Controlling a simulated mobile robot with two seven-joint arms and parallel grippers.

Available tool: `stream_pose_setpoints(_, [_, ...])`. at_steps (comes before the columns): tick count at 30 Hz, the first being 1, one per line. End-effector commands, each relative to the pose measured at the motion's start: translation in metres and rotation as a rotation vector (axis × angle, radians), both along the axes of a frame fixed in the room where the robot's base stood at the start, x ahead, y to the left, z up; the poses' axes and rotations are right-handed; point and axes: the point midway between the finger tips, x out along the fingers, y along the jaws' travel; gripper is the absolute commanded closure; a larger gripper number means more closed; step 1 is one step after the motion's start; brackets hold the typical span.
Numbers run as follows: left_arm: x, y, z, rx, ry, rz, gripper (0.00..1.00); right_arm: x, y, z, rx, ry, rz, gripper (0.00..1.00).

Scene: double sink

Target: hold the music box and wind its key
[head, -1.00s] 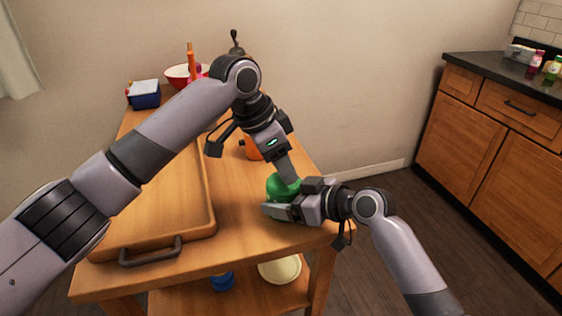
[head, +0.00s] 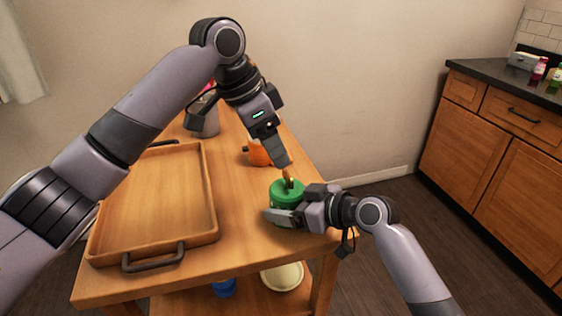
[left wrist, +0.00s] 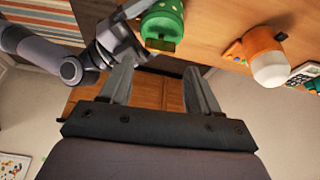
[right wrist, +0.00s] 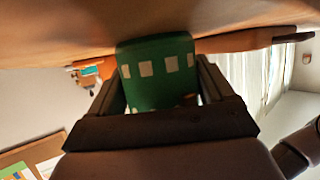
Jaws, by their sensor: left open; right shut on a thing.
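The green music box (head: 284,191) stands upright on the table near its right front corner. Its gold key (head: 288,176) sticks up from the top; in the left wrist view the key (left wrist: 160,45) is seen end-on beside the green body (left wrist: 161,22). My right gripper (head: 283,215) is shut on the music box from the right and front; the right wrist view shows the box (right wrist: 157,75) between its fingers. My left gripper (head: 283,160) is open and empty, just above the key and apart from it. In the left wrist view its fingers (left wrist: 158,85) are spread.
A wooden tray (head: 208,205) with dark handles covers the left of the table. An orange and white object (head: 258,155) stands behind the music box. A grey container (head: 205,122) is farther back. Plates (head: 283,277) lie on the lower shelf. A counter (head: 495,80) stands at right.

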Motion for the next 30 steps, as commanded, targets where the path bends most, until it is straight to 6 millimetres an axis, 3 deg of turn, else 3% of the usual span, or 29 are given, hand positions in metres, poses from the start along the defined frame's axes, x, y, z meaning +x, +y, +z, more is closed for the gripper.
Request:
stream_pose_setpoints(3, [-0.003, 0.009, 0.023, -0.001, -0.003, 0.002, 0.38, 0.000, 0.000, 0.000, 0.000, 0.000, 0.000, 0.53])
stream_pose_setpoints(9, [-0.007, 0.017, 0.044, -0.001, -0.001, 0.001, 0.38, 0.000, 0.000, 0.000, 0.000, 0.000, 0.000, 0.53])
stream_pose_setpoints(19, [-0.008, 0.019, 0.049, -0.001, 0.000, 0.001, 0.38, 0.000, 0.000, 0.000, 0.000, 0.000, 0.000, 0.53])
stream_pose_setpoints(20, [-0.008, 0.019, 0.049, -0.001, 0.000, 0.001, 0.38, 0.000, 0.000, 0.000, 0.000, 0.000, 0.000, 0.15])
stream_pose_setpoints(21, [-0.008, 0.019, 0.049, -0.001, 0.000, 0.001, 0.38, 0.000, 0.000, 0.000, 0.000, 0.000, 0.000, 0.02])
stream_pose_setpoints(30, [-0.008, 0.019, 0.048, 0.000, 0.000, 0.001, 0.38, -0.001, -0.001, 0.001, 0.000, 0.000, 0.000, 0.00])
